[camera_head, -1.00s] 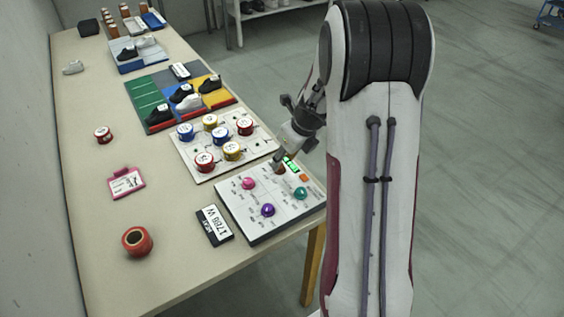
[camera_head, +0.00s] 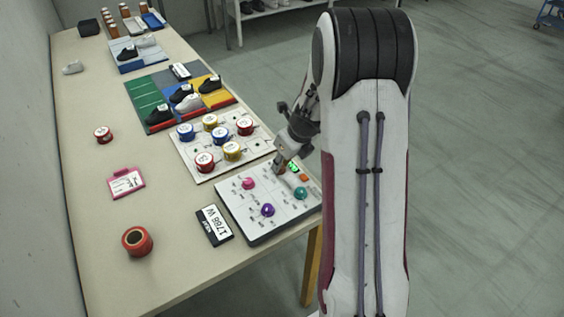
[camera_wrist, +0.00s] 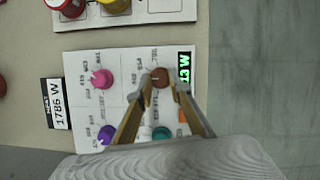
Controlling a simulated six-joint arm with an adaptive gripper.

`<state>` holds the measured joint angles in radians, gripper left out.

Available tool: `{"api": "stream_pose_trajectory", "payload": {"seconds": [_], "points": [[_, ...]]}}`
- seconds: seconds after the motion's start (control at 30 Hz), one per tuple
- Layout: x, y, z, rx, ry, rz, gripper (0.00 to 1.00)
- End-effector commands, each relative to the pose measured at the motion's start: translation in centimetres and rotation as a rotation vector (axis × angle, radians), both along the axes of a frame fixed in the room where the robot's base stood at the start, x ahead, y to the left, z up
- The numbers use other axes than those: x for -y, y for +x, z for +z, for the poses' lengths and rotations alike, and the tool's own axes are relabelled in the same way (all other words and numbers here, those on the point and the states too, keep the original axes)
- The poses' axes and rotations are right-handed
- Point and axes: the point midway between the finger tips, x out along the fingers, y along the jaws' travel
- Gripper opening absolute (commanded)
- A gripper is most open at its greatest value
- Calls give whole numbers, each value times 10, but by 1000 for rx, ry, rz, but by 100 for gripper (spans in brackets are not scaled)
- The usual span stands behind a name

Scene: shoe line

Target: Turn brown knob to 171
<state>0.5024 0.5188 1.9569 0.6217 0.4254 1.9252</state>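The brown knob (camera_wrist: 160,79) sits in the upper right part of a white panel (camera_wrist: 125,112), seen in the wrist view. A small display with green characters (camera_wrist: 184,69) is just right of it; I cannot read it surely. My gripper (camera_wrist: 161,83) has one fingertip at each side of the brown knob, very close to it. I cannot tell whether the fingertips press on it. In the head view my gripper (camera_head: 280,166) is low over the panel's far edge and mostly hides the brown knob.
On the same panel are a pink knob (camera_wrist: 102,79), a purple knob (camera_wrist: 107,134), a teal knob (camera_wrist: 161,133) and an orange button (camera_head: 304,178). Red, blue and yellow spools stand on a board (camera_head: 202,178) beyond.

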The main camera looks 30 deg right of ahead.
Motion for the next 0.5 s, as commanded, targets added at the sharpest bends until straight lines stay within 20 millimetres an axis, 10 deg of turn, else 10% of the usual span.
{"api": "stream_pose_trajectory", "payload": {"seconds": [0.5], "points": [[1,0,-1,-1,0,67,0]]}}
